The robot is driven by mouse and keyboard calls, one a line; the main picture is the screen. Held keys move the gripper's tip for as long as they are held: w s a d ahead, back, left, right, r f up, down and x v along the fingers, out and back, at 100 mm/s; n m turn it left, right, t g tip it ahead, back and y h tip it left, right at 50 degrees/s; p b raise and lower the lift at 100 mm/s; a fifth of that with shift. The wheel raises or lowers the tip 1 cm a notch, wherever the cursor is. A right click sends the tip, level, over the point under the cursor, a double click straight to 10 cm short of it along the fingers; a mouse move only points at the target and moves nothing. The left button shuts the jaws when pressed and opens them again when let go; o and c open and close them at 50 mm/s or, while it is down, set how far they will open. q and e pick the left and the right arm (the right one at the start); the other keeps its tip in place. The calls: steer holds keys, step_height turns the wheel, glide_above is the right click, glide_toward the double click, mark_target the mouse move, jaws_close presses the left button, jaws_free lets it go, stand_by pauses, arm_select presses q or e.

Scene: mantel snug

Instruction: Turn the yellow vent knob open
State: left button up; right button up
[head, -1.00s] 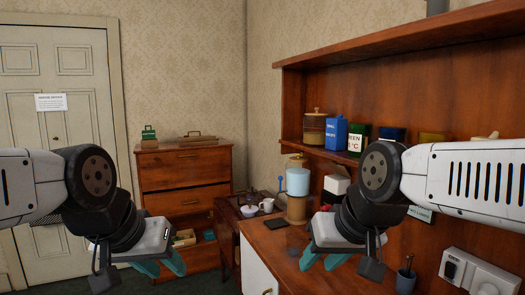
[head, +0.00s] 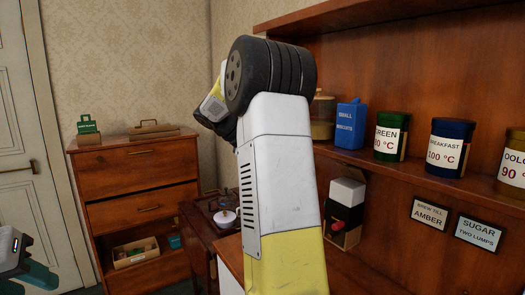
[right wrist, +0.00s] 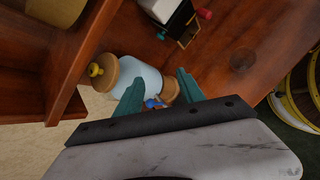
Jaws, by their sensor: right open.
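The yellow vent knob (right wrist: 95,70) shows in the right wrist view, on the wooden cap of a pale blue cylinder (right wrist: 138,76) with a wooden base. My right gripper (right wrist: 158,88) is open, with its teal fingers apart in front of the cylinder's lower part and base. The yellow knob is left of both fingers and clear of them. A small blue part (right wrist: 153,103) shows between the fingers. In the head view my right arm hides the cylinder and knob. My left gripper (head: 35,280) is partly in view at the lower left; its opening is unclear.
A wooden shelf with several labelled canisters (head: 450,147) is at the right. Below it is a white-topped box with a red knob (head: 337,197). A drawer chest (head: 140,180) is at the left. A small white pot (head: 225,218) is beside my arm.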

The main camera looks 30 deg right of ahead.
steer(key=w+d+n+g+h, duration=0.45)
steer(key=w+d+h, duration=0.3)
steer(key=w, duration=0.35)
steer(key=shift+m+h, duration=0.25)
steer(key=shift+h, duration=0.1)
steer(key=shift+r+x, duration=0.15)
steer(key=shift+x, duration=1.6)
steer(key=shift+r+x, duration=0.15)
steer(key=shift+x, duration=1.65)
steer(key=shift+w, duration=0.1)
jaws_close()
